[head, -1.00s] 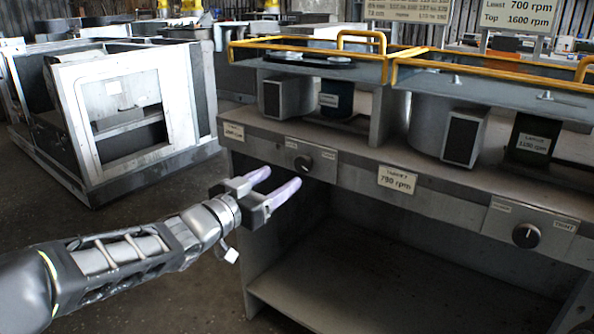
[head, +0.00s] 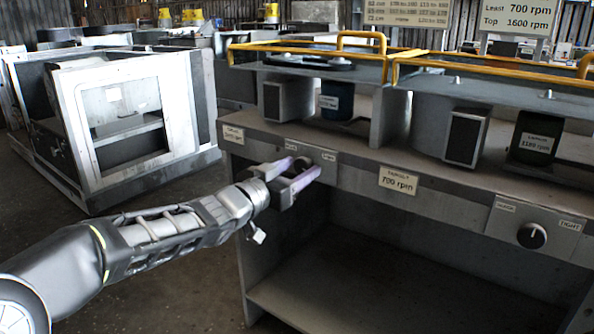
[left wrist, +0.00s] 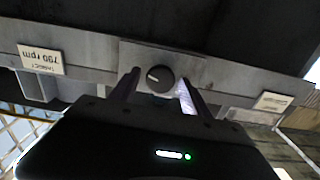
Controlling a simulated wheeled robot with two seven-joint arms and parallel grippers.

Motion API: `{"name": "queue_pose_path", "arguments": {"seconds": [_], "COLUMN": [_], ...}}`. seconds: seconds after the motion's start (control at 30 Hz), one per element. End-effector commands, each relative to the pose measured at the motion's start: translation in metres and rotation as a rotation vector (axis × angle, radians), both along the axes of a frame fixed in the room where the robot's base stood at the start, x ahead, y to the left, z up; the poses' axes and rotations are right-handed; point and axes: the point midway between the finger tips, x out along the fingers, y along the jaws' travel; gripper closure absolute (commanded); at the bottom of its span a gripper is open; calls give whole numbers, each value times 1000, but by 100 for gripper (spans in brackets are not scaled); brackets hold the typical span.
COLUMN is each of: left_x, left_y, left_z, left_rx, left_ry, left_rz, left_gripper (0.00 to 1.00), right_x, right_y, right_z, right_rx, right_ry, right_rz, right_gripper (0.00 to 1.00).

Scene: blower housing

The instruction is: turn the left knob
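The left knob (head: 302,163) is a dark round dial on a light plate in the front rail of the grey bench. In the head view my gripper's fingers partly cover it. My left gripper (head: 304,170) is open, with its two pale purple fingers pointing at the plate. In the left wrist view the knob (left wrist: 160,78) shows whole, with a light pointer mark, between the two spread fingers (left wrist: 158,90). I cannot tell whether the fingertips touch the plate, but no finger is seen closed on the knob. My right gripper is not in view.
A right knob (head: 531,236) sits farther right on the same rail, past an rpm label (head: 398,181). Yellow rails (head: 300,45) run above the bench top. A grey open-sided cabinet (head: 75,95) stands at the left. Bare floor lies between.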

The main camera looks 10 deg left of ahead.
Motion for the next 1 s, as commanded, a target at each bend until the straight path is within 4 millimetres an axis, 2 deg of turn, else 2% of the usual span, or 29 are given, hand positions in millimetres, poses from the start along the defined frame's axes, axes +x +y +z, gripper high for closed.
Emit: {"name": "queue_pose_path", "arguments": {"seconds": [0.07, 0.63, 1.0], "left_x": [0, 0, 0], "left_y": [0, 0, 0], "left_z": [0, 0, -1], "left_rx": [0, 0, 29], "left_ry": [0, 0, -11], "left_rz": [0, 0, 0], "left_gripper": [53, 99, 100], "right_x": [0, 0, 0], "right_y": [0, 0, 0], "right_z": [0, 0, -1], "right_rx": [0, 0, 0], "right_ry": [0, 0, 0], "right_rz": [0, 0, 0], "right_gripper": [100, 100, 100]}}
